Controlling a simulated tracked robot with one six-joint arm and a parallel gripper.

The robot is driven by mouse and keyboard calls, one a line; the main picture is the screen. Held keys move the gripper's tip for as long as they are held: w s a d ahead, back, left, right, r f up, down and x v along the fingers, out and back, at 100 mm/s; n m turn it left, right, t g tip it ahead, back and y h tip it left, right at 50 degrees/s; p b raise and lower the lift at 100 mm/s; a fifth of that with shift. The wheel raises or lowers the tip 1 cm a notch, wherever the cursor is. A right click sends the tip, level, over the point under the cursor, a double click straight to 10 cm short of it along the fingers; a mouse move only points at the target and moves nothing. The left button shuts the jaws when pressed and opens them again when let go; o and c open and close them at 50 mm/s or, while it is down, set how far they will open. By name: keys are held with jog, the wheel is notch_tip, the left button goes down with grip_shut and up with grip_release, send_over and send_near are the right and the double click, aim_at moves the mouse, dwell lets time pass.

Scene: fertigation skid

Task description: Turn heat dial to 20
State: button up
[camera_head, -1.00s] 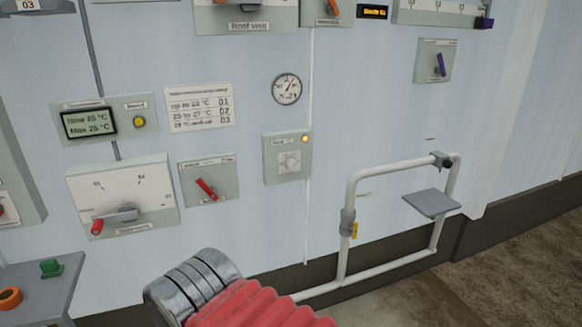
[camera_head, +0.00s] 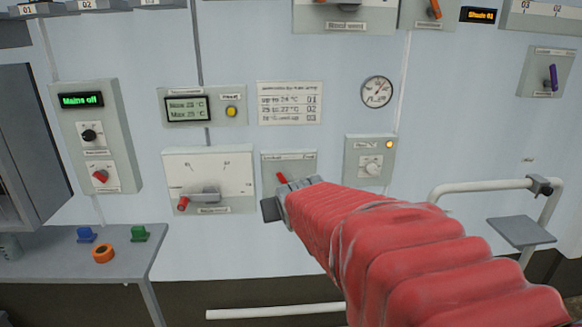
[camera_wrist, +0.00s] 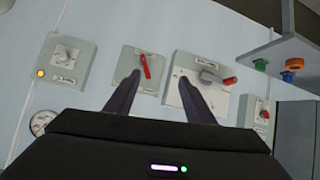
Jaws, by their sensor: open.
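The heat dial (camera_head: 371,170) is a small pale round knob on a grey wall box, with a lit amber lamp at its upper right. Its pointer and scale are too small to read. In the wrist view, which is turned over, the dial (camera_wrist: 66,54) is at the upper left. My gripper (camera_head: 272,200) is left of the dial box, in front of the red-switch panel, apart from the dial. In the wrist view my gripper (camera_wrist: 157,84) has its two dark fingers spread with nothing between them.
The red switch (camera_wrist: 145,66) and a panel with a red-tipped lever (camera_head: 205,192) are beside the dial box. A round gauge (camera_head: 377,92) is above it. A white pipe rail with a grey plate (camera_head: 521,232) stands at right. A shelf (camera_head: 75,258) holds small coloured parts at left.

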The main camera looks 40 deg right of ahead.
jog(key=w+d+m+t+h, duration=0.1)
jog(key=w+d, duration=0.1)
jog(key=d, duration=0.4)
jog(key=w+d+h, duration=0.1)
jog(key=w+d, duration=0.2)
jog(key=d, duration=0.4)
jog(key=m+t+h, duration=0.1)
jog(key=t+h, duration=0.1)
jog(key=t, duration=0.3)
send_near(373, 169)
jog(key=v, duration=0.4)
jog(key=shift+s+a, duration=0.15)
jog(key=shift+a, duration=0.15)
jog(key=shift+x, duration=6.9)
jog(key=shift+d+f, duration=0.1)
jog(key=shift+c, duration=0.2)
